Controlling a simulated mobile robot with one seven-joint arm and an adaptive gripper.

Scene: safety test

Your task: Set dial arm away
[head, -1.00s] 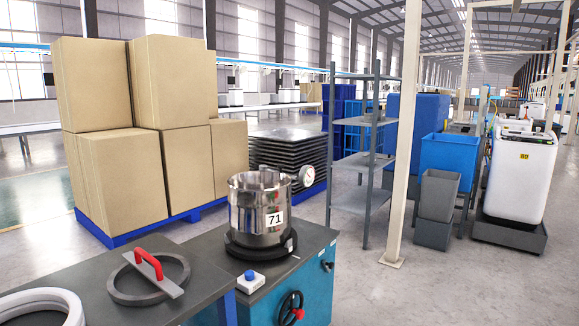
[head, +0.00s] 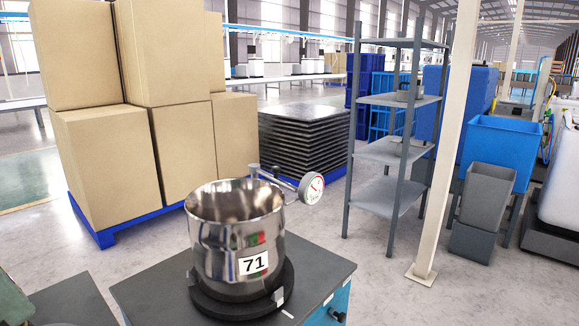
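A dial gauge (head: 311,188) with a white face and a red mark sits on the end of a short metal arm (head: 272,178). The dial arm reaches out to the right from the far rim of a shiny steel pot (head: 238,232) labelled 71. The near end of the arm is partly hidden behind the pot's rim. The pot stands upright on a round black base (head: 240,298) on a dark grey cabinet top (head: 312,266). My gripper is not in view.
Stacked cardboard boxes (head: 178,110) on a blue pallet stand behind left. A stack of dark sheets (head: 303,138) and a grey shelf rack (head: 385,198) stand behind. A pale post (head: 452,160) rises at right. The floor between cabinet and rack is clear.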

